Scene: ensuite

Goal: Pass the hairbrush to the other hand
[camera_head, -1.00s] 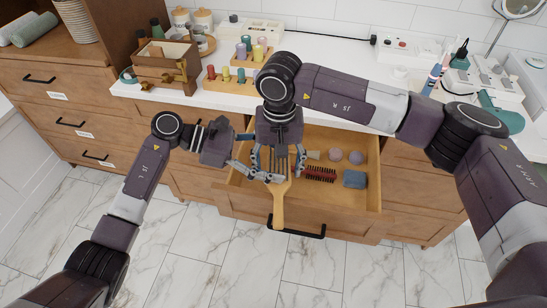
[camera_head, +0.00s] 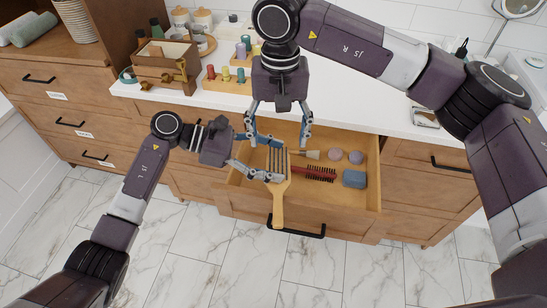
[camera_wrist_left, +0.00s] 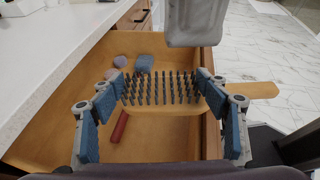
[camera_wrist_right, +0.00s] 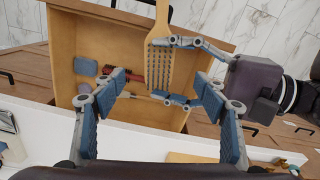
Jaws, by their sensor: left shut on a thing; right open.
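The wooden hairbrush (camera_head: 279,208) has a pale tan handle and dark bristles. My left gripper (camera_head: 279,161) is shut on its head, one finger on each side, and holds it above the open drawer. In the head view the handle points down, past the drawer front. The left wrist view shows the bristles (camera_wrist_left: 160,90) between the blue finger pads. My right gripper (camera_head: 279,140) is open and empty, above the bristle end of the brush. In the right wrist view the hairbrush (camera_wrist_right: 162,50) lies beyond its spread fingers, apart from them.
The open drawer (camera_head: 235,197) holds a red-handled brush (camera_head: 321,174), a blue-grey block (camera_head: 354,179), two round puffs (camera_head: 335,155) and a small brush (camera_head: 311,154). Above it, the white countertop (camera_head: 350,101) carries a wooden box (camera_head: 163,70) and a bottle stand (camera_head: 226,87). The marble floor is clear.

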